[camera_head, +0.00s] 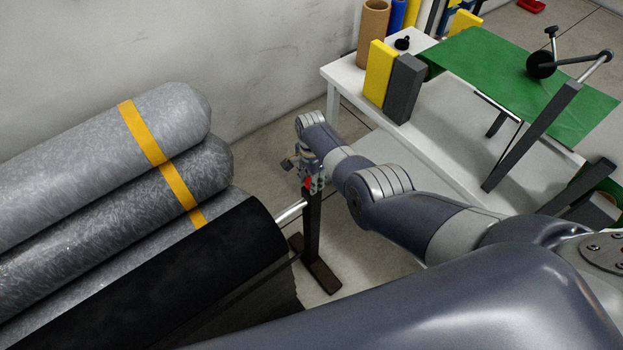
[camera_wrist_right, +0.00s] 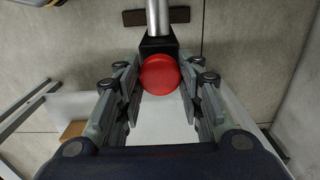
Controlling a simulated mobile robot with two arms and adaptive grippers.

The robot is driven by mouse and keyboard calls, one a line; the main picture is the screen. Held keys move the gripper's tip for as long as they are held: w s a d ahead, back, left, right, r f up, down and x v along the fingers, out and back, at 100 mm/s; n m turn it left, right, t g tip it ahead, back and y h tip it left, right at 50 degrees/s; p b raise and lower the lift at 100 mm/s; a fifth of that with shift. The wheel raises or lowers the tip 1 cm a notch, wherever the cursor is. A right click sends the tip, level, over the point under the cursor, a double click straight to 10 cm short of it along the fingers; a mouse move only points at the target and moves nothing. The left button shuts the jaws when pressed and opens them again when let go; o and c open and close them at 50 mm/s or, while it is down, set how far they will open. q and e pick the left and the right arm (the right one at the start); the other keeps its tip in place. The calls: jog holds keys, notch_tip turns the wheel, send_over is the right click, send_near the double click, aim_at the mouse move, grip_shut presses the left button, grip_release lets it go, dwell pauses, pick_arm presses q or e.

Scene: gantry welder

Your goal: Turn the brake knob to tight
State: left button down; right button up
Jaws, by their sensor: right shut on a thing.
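The red brake knob (camera_wrist_right: 160,75) is round and sits on a dark block at the top of the stand, seen face-on in the right wrist view. Only a small bit of its red (camera_head: 307,182) shows in the head view. My right gripper (camera_wrist_right: 163,82) has its fingers on both sides of the knob and is shut on it. In the head view the right gripper (camera_head: 310,172) is at the top of the dark stand post (camera_head: 312,230), partly hidden by my own arm. I cannot read the knob's turn angle. My left gripper is not in view.
A black roll (camera_head: 200,265) on a metal shaft (camera_head: 291,212) lies left of the stand. Grey rolls with a yellow strap (camera_head: 160,155) lie behind it. A white table (camera_head: 343,77) with yellow and grey blocks and a green sheet (camera_head: 500,80) stands to the right.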

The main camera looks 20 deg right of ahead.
jog(key=o, duration=1)
jog(key=shift+w+r, duration=0.1)
jog(key=shift+r, duration=0.9)
notch_tip(320, 180, up, 10)
jog(key=shift+f, duration=0.1)
